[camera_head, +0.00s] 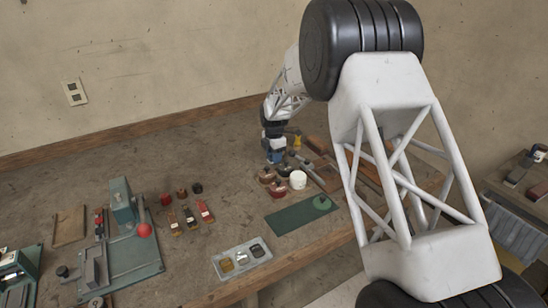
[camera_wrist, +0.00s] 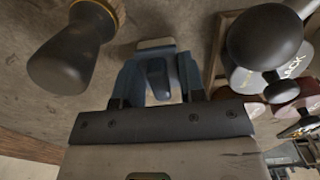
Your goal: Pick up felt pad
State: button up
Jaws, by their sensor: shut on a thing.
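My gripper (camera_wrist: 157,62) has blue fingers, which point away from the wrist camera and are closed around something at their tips. A small pale grey-beige flat piece, which looks like the felt pad (camera_wrist: 155,43), shows at the fingertips, with a dark part of the gripper between the fingers. In the head view my gripper (camera_head: 275,157) is low over the far part of the bench, behind the pots. The pad cannot be made out there, and I cannot tell whether it touches the bench.
A dark handle with a yellow ring (camera_wrist: 70,55) stands close left of the fingers. A black round-headed tool (camera_wrist: 265,38) is close right. Reddish-brown pots (camera_head: 277,188), a white pot (camera_head: 298,180) and a green mat (camera_head: 290,217) lie nearer. A compartment tray (camera_head: 222,272) is in front.

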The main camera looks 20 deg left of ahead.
notch_tip(320, 180, up, 10)
jog(key=shift+f, duration=0.15)
dwell(0.4)
dwell(0.3)
jog(key=o, duration=0.4)
jog(key=c, duration=0.3)
jog(key=s+d, duration=0.4)
jog(key=s+d+r, duration=0.1)
jog(key=s+d, duration=0.3)
jog(key=s+d+r, duration=0.1)
jog(key=s+d, duration=0.3)
jog(key=shift+c, duration=0.2)
